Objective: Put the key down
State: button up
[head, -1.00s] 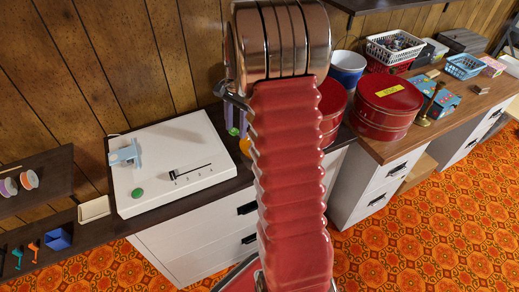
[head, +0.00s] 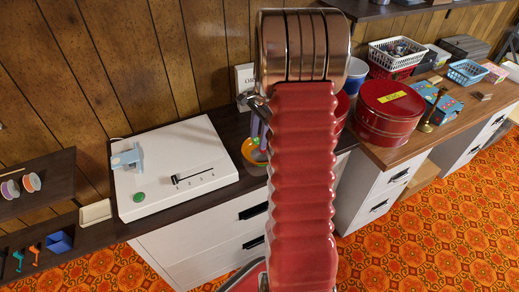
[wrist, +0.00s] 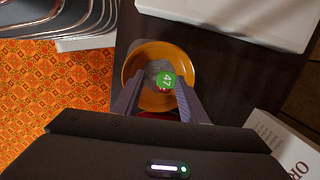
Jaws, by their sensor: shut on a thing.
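My gripper (wrist: 158,88) is over an orange bowl (wrist: 187,62) in the wrist view. Its two fingers are closed in on the key, whose round green tag (wrist: 167,80) marked 47 shows between the fingertips, above or within the bowl's opening. A grey shape beside the tag may be part of the key or lie in the bowl; I cannot tell. In the head view the orange bowl (head: 249,151) stands on the dark worktop, partly hidden by my arm, and the fingers point down into it. The height above the bowl's floor is unclear.
A white panel machine (head: 175,165) with a slider stands left of the bowl. A white sign (head: 243,77) with dark letters is behind it. Red tins (head: 389,108) stand to the right. Dark worktop (wrist: 225,75) is bare beside the bowl.

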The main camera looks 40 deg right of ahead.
aim_at(259, 155)
jog(key=shift+f, duration=1.2)
jog(key=shift+f, duration=1.85)
jog(key=shift+f, duration=0.1)
jog(key=o, duration=0.8)
jog(key=shift+s+d+r, duration=0.1)
jog(key=shift+d+r, duration=0.15)
jog(key=shift+r, duration=1.75)
jog(key=shift+d+r, duration=0.2)
jog(key=shift+r, duration=1.85)
jog(key=shift+s+d+r, duration=0.1)
jog(key=shift+d+r, duration=0.15)
jog(key=shift+r, duration=1.75)
